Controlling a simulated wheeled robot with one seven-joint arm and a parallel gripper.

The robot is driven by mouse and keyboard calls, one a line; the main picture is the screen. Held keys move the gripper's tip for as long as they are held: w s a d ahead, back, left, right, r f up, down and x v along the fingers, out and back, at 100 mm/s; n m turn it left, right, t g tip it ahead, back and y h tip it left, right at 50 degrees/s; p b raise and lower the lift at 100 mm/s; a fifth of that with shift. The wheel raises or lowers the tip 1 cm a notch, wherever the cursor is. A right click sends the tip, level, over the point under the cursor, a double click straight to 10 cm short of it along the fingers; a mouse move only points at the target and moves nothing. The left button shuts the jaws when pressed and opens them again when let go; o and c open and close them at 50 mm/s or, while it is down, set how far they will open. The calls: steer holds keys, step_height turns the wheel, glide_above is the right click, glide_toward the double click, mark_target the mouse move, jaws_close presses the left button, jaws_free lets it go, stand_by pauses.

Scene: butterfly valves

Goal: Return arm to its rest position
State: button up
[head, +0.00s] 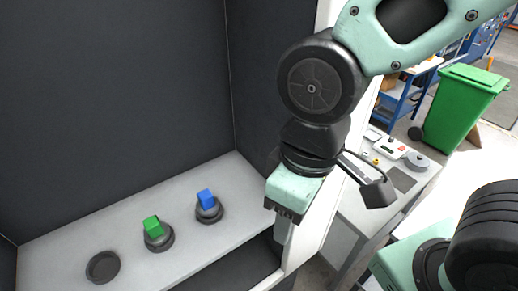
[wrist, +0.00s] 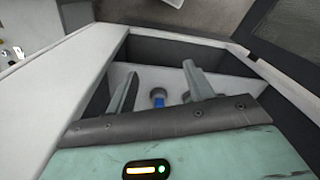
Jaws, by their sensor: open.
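My gripper (head: 284,236) hangs from my arm at the right edge of the dark cabinet, fingers pointing down. In the wrist view its two fingers (wrist: 158,82) stand apart with nothing between them that they touch. In the head view a blue block (head: 206,198) sits on a round dark base, and a green block (head: 153,225) sits on another to its left. My gripper is to the right of both, apart from them. The blue block (wrist: 159,101) also shows beyond the fingers in the wrist view.
A round dark piece (head: 103,267) without a block lies at the left on the grey shelf (head: 60,262). The cabinet's white side edge (head: 318,222) is close beside my gripper. A side table (head: 383,225) with small devices and a green bin (head: 462,108) stand further right.

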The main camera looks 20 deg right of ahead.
step_height(320, 180, down, 15)
steer(key=b, duration=1.4)
steer(key=shift+r, duration=0.15)
